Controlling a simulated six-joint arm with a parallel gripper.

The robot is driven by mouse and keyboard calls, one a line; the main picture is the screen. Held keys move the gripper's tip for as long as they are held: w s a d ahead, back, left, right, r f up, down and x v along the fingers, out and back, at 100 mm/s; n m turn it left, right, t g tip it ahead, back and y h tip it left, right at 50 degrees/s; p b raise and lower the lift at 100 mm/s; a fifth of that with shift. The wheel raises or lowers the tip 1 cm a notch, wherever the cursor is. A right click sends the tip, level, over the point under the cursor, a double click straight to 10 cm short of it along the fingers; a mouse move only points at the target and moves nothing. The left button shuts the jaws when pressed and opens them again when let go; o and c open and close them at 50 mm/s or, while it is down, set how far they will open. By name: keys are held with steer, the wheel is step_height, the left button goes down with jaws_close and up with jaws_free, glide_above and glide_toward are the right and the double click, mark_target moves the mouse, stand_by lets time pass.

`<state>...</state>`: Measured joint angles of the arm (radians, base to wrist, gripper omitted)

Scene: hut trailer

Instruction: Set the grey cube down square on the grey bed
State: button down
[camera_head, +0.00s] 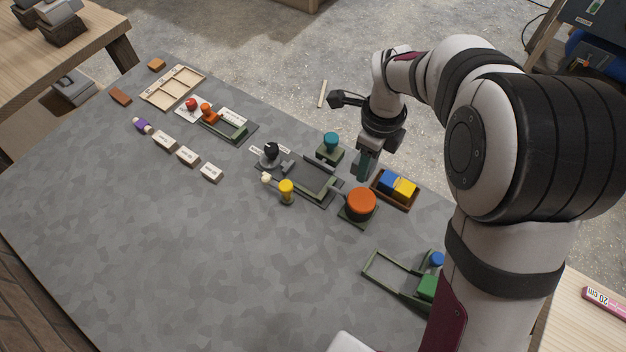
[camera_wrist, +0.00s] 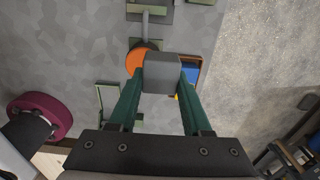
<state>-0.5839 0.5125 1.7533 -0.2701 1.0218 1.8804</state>
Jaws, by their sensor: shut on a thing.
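My gripper (camera_wrist: 161,84) has two dark green fingers shut on the grey cube (camera_wrist: 162,66). In the wrist view the cube sits between the fingertips and covers part of what lies below. In the head view my gripper (camera_head: 363,172) hangs over the far edge of the table, between the teal knob and the wooden tray; I cannot make out the cube clearly there. The likely grey bed (camera_head: 308,177) is a dark grey plate with green edge pieces, left of my gripper. The cube is apart from it.
An orange round knob (camera_head: 361,203) and a wooden tray (camera_head: 401,204) with blue and yellow cubes stand close by. A teal knob (camera_head: 331,141), yellow peg (camera_head: 286,189) and black knob (camera_head: 271,150) surround the plate. The table's near left is clear.

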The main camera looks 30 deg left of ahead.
steer(key=shift+w+d+f, duration=0.1)
steer(key=shift+d, duration=0.5)
glide_above(319, 186)
steer(key=f, duration=0.6)
steer(key=shift+w+d+f, duration=0.1)
steer(key=shift+d+f, duration=0.1)
steer(key=shift+d, duration=0.1)
steer(key=f, duration=0.4)
steer(key=shift+a, duration=0.35)
steer(key=shift+f, duration=0.2)
steer(key=shift+f, duration=0.15)
